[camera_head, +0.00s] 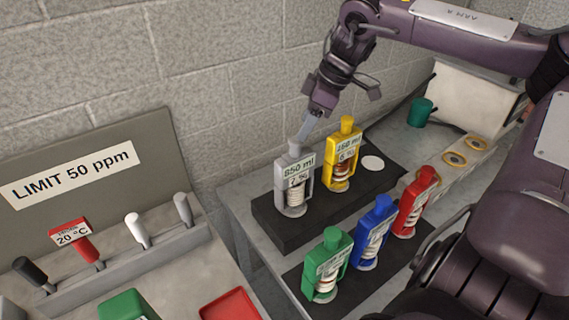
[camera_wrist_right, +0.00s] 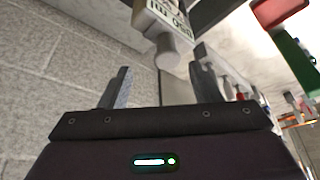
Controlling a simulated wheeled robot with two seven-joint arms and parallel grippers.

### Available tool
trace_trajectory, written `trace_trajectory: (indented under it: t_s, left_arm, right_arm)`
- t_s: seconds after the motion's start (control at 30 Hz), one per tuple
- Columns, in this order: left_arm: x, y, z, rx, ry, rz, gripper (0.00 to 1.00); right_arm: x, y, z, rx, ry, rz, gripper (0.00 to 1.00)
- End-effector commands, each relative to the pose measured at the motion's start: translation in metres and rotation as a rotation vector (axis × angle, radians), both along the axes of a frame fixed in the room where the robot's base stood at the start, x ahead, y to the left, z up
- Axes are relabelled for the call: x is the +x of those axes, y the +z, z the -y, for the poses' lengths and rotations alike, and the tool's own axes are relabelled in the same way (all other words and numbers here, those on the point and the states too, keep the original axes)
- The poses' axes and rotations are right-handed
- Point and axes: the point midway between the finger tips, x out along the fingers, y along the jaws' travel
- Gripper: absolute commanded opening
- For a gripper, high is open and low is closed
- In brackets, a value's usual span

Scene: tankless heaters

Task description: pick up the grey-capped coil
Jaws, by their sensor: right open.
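The grey-capped coil (camera_head: 294,185) stands upright at the left end of a raised black block, with an "850 ml" label on its grey frame. My right gripper (camera_head: 306,128) is just above its cap, pointing down. In the right wrist view the grey cap (camera_wrist_right: 170,52) shows beyond and between the two spread fingers (camera_wrist_right: 160,84), nearer the right one. The fingers are open and empty; I cannot tell whether one touches the cap. My left gripper is not in view.
A yellow-capped coil (camera_head: 342,155) stands close right of the grey one. Green (camera_head: 327,265), blue (camera_head: 374,232) and red (camera_head: 415,202) coils stand in front on a lower black mat. A block wall (camera_head: 240,70) rises close behind. A white disc (camera_head: 372,163) lies on the raised block (camera_head: 268,218).

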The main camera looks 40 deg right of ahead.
Motion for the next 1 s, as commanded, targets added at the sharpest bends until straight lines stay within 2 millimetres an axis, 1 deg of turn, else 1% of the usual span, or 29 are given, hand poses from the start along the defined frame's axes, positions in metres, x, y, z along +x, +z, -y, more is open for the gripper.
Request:
trace_trajectory:
  t_s: [0.03, 0.17, 0.27, 0.37, 0.4, 0.5, 0.63, 0.83, 1.0]
  left_arm:
    - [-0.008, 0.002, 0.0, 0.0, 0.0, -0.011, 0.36]
    - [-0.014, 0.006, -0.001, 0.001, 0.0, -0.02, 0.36]
    - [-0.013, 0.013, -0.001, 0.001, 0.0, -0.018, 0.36]
    - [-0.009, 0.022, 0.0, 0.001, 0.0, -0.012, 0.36]
    - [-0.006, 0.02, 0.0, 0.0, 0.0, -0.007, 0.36]
    - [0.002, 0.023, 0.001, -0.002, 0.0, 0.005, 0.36]
    - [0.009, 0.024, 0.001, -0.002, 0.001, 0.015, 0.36]
    - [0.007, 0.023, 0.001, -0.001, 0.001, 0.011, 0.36]
    - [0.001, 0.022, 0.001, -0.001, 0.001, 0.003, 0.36]
  right_arm:
    - [0.001, -0.006, -0.002, 0.002, 0.001, -0.004, 0.57]
    - [0.004, -0.018, -0.006, 0.001, 0.0, -0.004, 0.57]
    - [0.006, -0.029, -0.013, 0.003, 0.0, -0.005, 0.57]
    - [0.008, -0.044, -0.02, 0.001, 0.001, -0.006, 0.57]
    - [0.01, -0.05, -0.02, 0.0, -0.001, -0.005, 0.57]
    - [0.013, -0.058, -0.022, -0.001, -0.001, -0.003, 0.57]
    - [0.015, -0.063, -0.023, 0.0, -0.001, -0.001, 0.57]
    - [0.016, -0.063, -0.023, 0.0, -0.001, 0.001, 0.57]
    - [0.016, -0.063, -0.023, 0.0, -0.001, 0.001, 0.35]
